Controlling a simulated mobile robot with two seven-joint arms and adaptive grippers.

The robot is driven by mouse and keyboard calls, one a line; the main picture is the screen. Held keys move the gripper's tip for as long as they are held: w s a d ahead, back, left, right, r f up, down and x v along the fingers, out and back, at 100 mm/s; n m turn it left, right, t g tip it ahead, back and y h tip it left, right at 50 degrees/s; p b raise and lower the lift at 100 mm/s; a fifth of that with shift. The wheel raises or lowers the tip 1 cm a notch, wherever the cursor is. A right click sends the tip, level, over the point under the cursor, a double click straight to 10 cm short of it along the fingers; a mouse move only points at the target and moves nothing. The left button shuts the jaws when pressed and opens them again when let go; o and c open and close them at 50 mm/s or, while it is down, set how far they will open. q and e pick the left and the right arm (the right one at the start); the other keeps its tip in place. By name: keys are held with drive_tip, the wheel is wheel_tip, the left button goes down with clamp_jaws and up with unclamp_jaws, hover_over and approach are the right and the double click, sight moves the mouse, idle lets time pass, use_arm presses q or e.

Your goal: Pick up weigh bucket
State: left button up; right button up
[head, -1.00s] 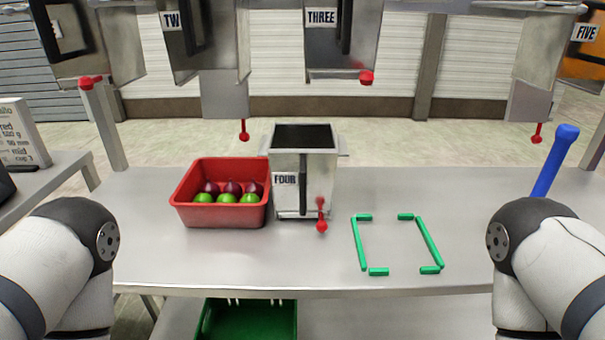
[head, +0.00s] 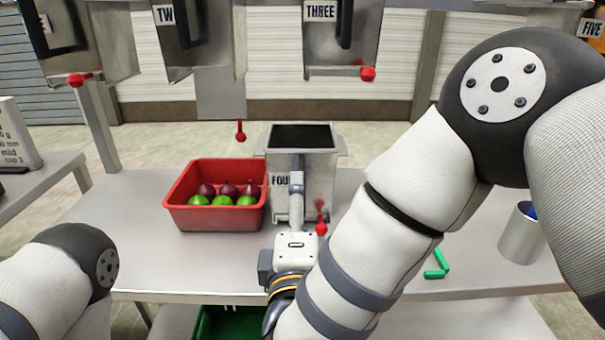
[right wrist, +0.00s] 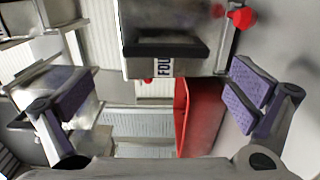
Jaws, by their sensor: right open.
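The weigh bucket (head: 322,172), a metal box with a dark open top and a "FOUR" label, stands upright on the metal table. In the right wrist view the bucket (right wrist: 205,62) shows its dark handle (right wrist: 165,50) and red-tipped lever. My right gripper (head: 296,195) is in front of the bucket's front face in the head view. In the right wrist view my right gripper (right wrist: 160,92) is open, its purple-padded fingers spread either side, with nothing held. Contact with the bucket cannot be told. My left gripper is out of view; only its arm shows.
A red bin (head: 218,216) with fruit stands close left of the bucket; it also shows in the right wrist view (right wrist: 202,115). Other buckets (head: 340,50) hang behind. Table left of the bin is clear.

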drive_tip(key=w, duration=0.4)
drive_tip(key=w+f+b, duration=0.1)
drive_tip(key=w, duration=0.2)
drive_tip(key=shift+d, duration=0.35)
drive_tip(key=shift+w+r, duration=0.1)
drive_tip(key=shift+w, duration=0.25)
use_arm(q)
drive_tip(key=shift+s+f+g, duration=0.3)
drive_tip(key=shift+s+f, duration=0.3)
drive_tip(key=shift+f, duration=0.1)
use_arm(e)
drive_tip(key=shift+r, duration=0.1)
